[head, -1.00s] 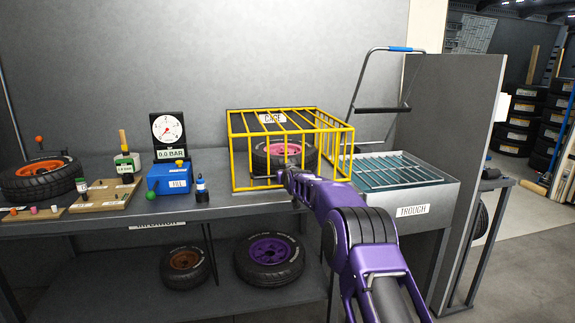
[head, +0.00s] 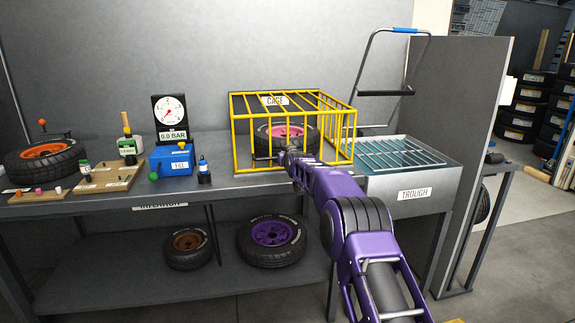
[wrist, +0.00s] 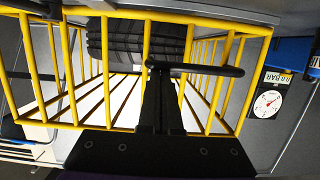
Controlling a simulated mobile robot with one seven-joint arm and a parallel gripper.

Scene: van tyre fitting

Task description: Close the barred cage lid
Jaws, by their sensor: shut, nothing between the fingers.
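The yellow barred cage (head: 234,140) stands on the bench, with a pink-rimmed wheel (head: 285,132) inside. Its barred lid (head: 318,104) lies over the cage with bars along the top and front; I cannot tell whether it is fully seated. In the wrist view, the yellow bars (wrist: 70,75) frame the wheel's black tread (wrist: 140,42). A black handle (wrist: 205,71) crosses in front of the bars, close to the low front edge. My gripper (wrist: 157,72) is shut and empty, its tips at the handle's end; contact is unclear. In the head view, my gripper (head: 285,156) is at the cage front.
A trough (head: 440,185) with a grating stands right of the cage. A blue fill box (head: 170,160), a pressure gauge (head: 170,118) and a small bottle (head: 203,172) stand to the left. A tall grey panel (head: 480,110) bounds the right.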

